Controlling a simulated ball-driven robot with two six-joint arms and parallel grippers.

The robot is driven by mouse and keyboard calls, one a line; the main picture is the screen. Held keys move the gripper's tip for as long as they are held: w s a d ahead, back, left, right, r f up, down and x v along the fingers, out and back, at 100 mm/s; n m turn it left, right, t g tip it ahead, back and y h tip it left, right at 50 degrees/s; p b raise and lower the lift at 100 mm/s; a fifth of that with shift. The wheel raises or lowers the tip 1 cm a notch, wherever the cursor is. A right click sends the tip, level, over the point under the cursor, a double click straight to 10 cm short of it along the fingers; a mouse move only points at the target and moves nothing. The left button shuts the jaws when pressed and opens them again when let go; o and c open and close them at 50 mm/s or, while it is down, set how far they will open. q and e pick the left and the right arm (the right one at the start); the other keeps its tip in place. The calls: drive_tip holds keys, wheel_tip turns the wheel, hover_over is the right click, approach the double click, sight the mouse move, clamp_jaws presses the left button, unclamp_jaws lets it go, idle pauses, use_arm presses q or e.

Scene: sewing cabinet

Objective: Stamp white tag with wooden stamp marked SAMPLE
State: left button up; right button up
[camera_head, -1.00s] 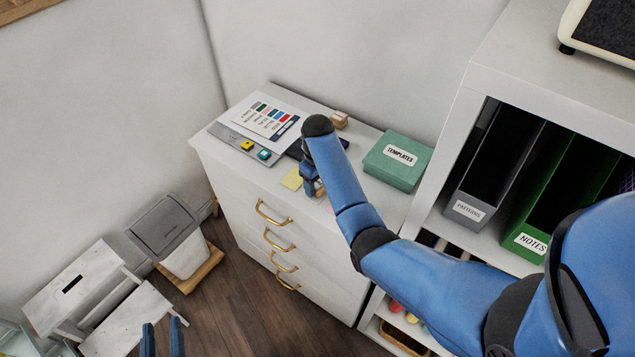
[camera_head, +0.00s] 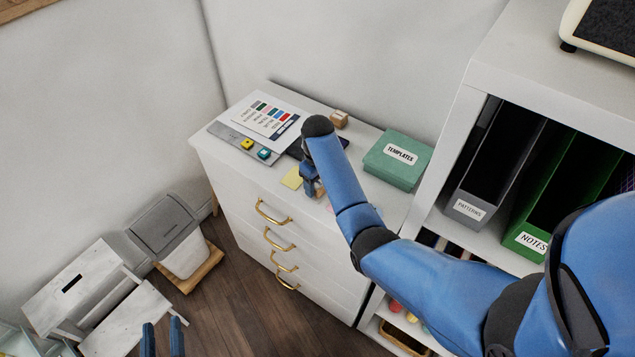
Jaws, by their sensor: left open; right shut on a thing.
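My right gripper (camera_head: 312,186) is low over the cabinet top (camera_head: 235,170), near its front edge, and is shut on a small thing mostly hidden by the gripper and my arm. I cannot make out a SAMPLE mark on it. A small wooden block (camera_head: 340,120) stands at the back of the cabinet top, beyond my arm. A pale yellow piece (camera_head: 292,178) lies just left of the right gripper. I cannot make out a white tag; my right arm covers part of the surface. My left gripper (camera_head: 163,340) is open and empty at the bottom edge, away from the cabinet.
A grey tray (camera_head: 228,137) with yellow and teal pieces and a colour card (camera_head: 262,114) lie at the cabinet's left. A green TEMPLATES box (camera_head: 398,160) stands right. A shelf (camera_head: 455,120) with file holders rises at right. A grey bin (camera_head: 165,228) and white step stool (camera_head: 75,290) stand left.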

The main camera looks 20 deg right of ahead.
idle(0.7)
drive_tip(key=shift+r+p, duration=3.45)
drive_tip(key=shift+p, duration=0.05)
